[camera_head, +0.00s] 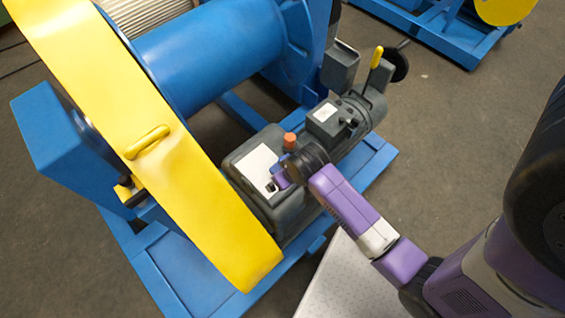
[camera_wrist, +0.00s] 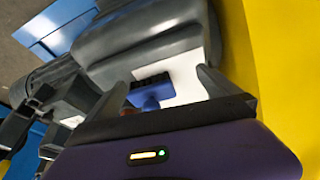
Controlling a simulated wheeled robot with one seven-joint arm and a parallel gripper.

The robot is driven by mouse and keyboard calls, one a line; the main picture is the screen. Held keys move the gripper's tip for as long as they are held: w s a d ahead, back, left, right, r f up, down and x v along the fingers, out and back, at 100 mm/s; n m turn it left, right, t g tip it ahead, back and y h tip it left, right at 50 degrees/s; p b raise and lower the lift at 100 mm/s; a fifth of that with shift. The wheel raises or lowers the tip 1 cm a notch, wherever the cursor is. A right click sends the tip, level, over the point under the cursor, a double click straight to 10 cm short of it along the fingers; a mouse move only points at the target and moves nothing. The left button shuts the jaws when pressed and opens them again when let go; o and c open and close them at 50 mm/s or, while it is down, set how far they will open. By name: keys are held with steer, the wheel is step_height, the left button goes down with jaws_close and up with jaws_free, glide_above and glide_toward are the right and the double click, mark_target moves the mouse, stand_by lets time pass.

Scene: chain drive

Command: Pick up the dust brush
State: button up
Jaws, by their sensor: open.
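The dust brush (camera_wrist: 151,93), with a blue body and a darker bristle edge, shows in the wrist view between the two fingers of my gripper (camera_wrist: 162,86). It lies on or just over a white plate (camera_wrist: 186,82) on a grey housing. My gripper is open, with one finger on each side of the brush and a visible gap to the right finger. The near part of the brush is hidden by my gripper's body. In the head view my gripper (camera_head: 286,174) is over the grey housing (camera_head: 285,213); a small blue-purple patch there may be the brush.
A yellow chain guard (camera_head: 190,190) stands close to the left of my gripper. An orange knob (camera_head: 290,140) and a grey motor (camera_head: 340,120) are just behind it. A blue drum (camera_head: 215,50) and a blue base frame (camera_head: 165,265) surround the housing. Open floor lies at the right.

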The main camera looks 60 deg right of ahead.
mark_target(281, 158)
steer(key=w+d+r+m+g, duration=0.1)
steer(key=w+d+r, duration=0.1)
steer(key=w+d+r+m+g+y+p, duration=0.1)
steer(key=w+d+r+g, duration=0.1)
steer(key=shift+w+d+r+y, duration=0.15)
steer(key=shift+d+r+y, duration=0.15)
steer(key=shift+g, duration=0.3)
steer(key=shift+s+f, duration=0.15)
steer(key=shift+f, duration=1.75)
steer(key=shift+s+f, duration=0.1)
steer(key=shift+f, duration=1.75)
steer(key=shift+c, duration=0.4)
steer(key=c, duration=1.1)
